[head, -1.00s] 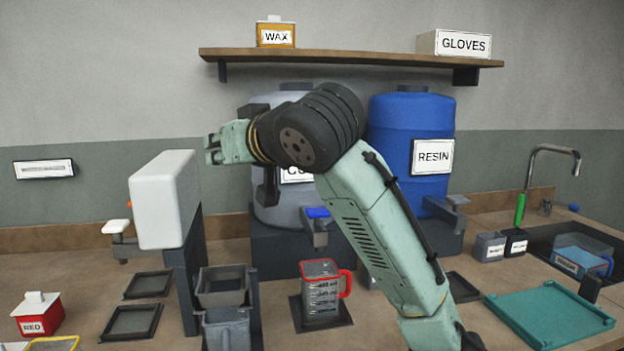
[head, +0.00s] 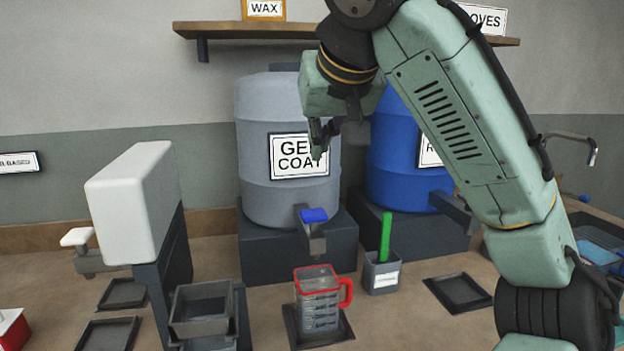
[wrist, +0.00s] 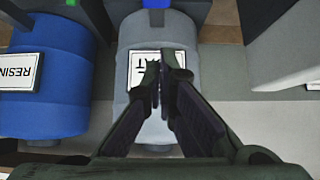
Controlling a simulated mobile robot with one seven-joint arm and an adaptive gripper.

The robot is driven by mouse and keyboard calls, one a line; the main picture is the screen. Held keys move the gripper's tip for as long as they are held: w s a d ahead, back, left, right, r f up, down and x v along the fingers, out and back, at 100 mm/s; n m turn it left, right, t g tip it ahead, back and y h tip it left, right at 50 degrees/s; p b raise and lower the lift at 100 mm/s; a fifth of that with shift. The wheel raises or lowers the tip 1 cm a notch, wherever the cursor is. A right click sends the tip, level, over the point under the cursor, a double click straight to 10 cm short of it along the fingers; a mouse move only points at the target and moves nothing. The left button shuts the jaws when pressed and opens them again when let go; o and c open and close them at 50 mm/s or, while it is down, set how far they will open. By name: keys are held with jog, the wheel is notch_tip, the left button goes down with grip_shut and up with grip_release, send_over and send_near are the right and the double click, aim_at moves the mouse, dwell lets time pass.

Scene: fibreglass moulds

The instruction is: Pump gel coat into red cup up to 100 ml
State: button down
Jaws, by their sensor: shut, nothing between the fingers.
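The red cup (head: 318,300) is a clear measuring jug with a red rim and handle. It stands upright on a dark square tray below the spout of the gel coat drum (head: 255,120). I see no clear gel coat level in it. The grey drum has a blue pump top (head: 314,215) over its spout; the blue part also shows at the top of the wrist view (wrist: 157,4). My gripper (head: 318,150) is shut and empty, pointing down in front of the drum's label, above the pump top and apart from it. In the wrist view its fingertips (wrist: 160,85) meet over the label.
The blue resin drum (head: 405,165) stands to the right. A grey holder (head: 381,274) with a green-handled tool stands right of the cup. A white dispenser (head: 130,205) and a grey bin (head: 203,308) stand left. A shelf (head: 400,34) runs above the drums.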

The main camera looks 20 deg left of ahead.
jog(key=p, duration=0.3)
send_over(309, 212)
notch_tip(309, 212, down, 6)
jog(key=shift+d+f, duration=0.15)
jog(key=shift+f, duration=0.1)
notch_tip(309, 212, down, 4)
jog(key=shift+w+r, duration=0.1)
jog(key=shift+r, duration=0.15)
jog(key=shift+f, duration=0.5)
notch_tip(309, 212, down, 4)
jog(key=shift+r+b, duration=0.1)
jog(key=shift+b, duration=1.05)
jog(key=shift+r, duration=0.1)
dwell(0.8)
